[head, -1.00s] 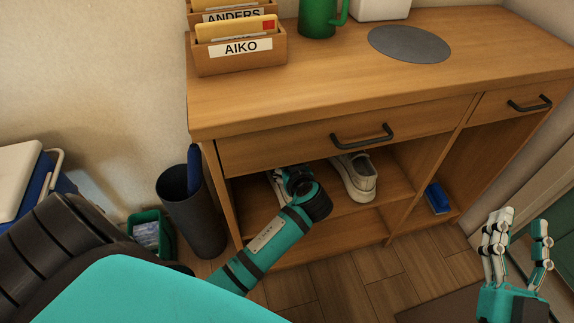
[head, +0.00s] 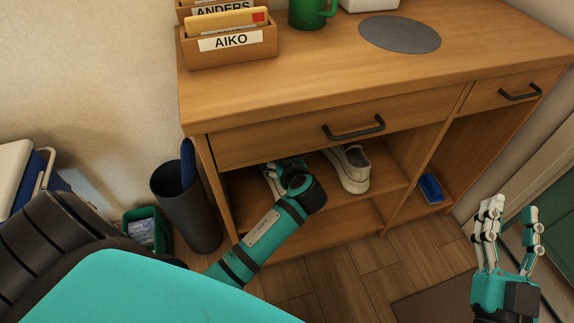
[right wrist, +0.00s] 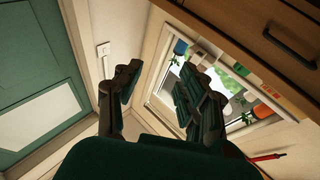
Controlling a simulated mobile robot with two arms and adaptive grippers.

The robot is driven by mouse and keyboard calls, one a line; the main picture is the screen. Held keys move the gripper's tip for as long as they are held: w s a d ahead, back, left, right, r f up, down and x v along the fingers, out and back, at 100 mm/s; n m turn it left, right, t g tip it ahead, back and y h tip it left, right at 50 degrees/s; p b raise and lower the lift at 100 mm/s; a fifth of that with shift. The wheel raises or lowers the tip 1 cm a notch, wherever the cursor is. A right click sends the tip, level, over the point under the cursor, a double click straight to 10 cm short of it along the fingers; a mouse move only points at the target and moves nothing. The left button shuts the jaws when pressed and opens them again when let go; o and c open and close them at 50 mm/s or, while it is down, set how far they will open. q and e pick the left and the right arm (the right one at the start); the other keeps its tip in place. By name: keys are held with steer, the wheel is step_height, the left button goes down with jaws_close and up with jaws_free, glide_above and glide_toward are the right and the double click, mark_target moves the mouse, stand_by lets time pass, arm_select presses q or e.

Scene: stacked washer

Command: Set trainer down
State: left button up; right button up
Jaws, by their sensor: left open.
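A white trainer (head: 349,168) stands on the upper shelf under the wide drawer, its toe toward the front. My left gripper (head: 273,178) reaches into the same shelf bay, left of this trainer and apart from it. It is open, but the wrist and shadow hide much of it. A pale shape shows at its fingers; I cannot tell whether it is part of a second trainer. My right gripper (head: 509,228) is open and empty at the right, away from the cabinet; its spread fingers also show in the right wrist view (right wrist: 155,90).
The wooden cabinet (head: 250,98) has black drawer handles (head: 354,129) above the shelf. A blue object (head: 430,188) lies in the right bay. A dark bin (head: 190,212) and a green bin (head: 147,232) stand left. AIKO's card box (head: 230,52) and a green mug (head: 308,12) are on top.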

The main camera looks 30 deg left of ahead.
arm_select(q)
steer(key=p+v, duration=0.1)
steer(key=v, duration=0.4)
steer(key=shift+d+r, duration=0.1)
steer(key=shift+r, duration=0.05)
steer(key=p+v, duration=0.1)
steer(key=v, duration=0.4)
steer(key=shift+s+d+r+p, duration=0.15)
steer(key=shift+s+d+p, duration=0.1)
steer(key=shift+p, duration=0.05)
steer(key=s+d+r+m+t+h, duration=0.4)
steer(key=d+r+m+h, duration=0.4)
steer(key=m+h, duration=0.4)
steer(key=shift+s+d+r+m+t, duration=0.35)
steer(key=shift+d+t, duration=0.2)
steer(key=shift+t, duration=0.35)
arm_select(e)
step_height(320, 180, down, 12)
steer(key=s+d+g+h, duration=0.1)
steer(key=d+g+h, duration=0.1)
steer(key=g, duration=0.5)
steer(key=shift+g+h, duration=0.3)
arm_select(q)
steer(key=shift+f, duration=0.15)
